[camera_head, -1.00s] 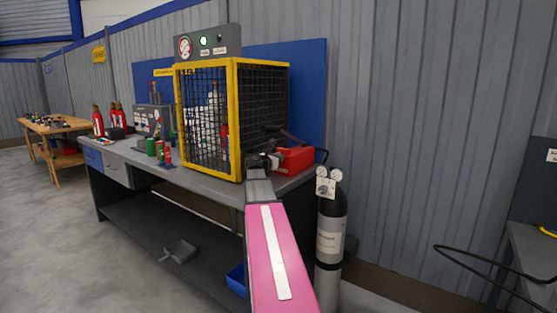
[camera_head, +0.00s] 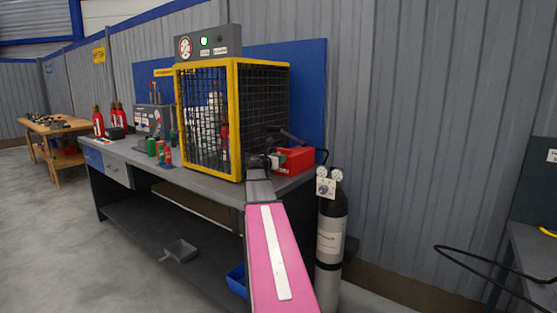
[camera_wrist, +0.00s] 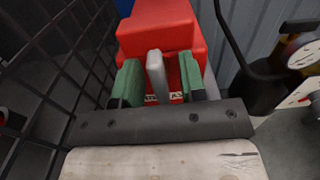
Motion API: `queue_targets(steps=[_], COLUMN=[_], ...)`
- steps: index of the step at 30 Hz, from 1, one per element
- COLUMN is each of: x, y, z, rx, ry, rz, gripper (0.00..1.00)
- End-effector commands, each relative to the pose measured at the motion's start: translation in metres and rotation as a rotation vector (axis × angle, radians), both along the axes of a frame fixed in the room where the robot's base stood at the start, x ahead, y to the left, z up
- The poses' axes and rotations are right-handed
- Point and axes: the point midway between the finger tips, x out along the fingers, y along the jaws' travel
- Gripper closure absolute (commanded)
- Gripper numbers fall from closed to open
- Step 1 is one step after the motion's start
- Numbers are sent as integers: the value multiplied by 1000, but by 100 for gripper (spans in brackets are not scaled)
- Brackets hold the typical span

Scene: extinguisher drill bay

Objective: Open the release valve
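A red box (camera_head: 297,159) sits on the bench at the right side of the yellow-framed cage. In the wrist view the red box (camera_wrist: 160,32) lies straight ahead. A grey upright lever (camera_wrist: 156,76) stands in front of it, and I cannot tell for sure that it is the release valve's handle. My gripper (camera_wrist: 161,80) has its two green fingertips on either side of this lever, with a narrow gap showing on each side. In the head view my gripper (camera_head: 274,161) is small and dark beside the box, and the lever is hard to make out.
The mesh cage (camera_head: 235,120) stands close on the left of my gripper. A grey cylinder with gauges (camera_head: 331,235) stands on the floor at the bench's right end. A black hose (camera_wrist: 232,35) runs close to the box's right. The grey wall is behind.

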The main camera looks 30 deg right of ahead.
Motion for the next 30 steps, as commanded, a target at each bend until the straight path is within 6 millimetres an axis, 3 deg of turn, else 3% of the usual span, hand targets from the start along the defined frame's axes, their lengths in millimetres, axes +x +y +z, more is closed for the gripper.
queue_targets(steps=[10, 22, 30], x=[-4, -33, -41], y=[10, 76, 99], z=[0, 0, 0], rx=[0, 0, 0], ry=[-1, -1, -1], rz=[2, 3, 1], gripper=[62, 62, 62])
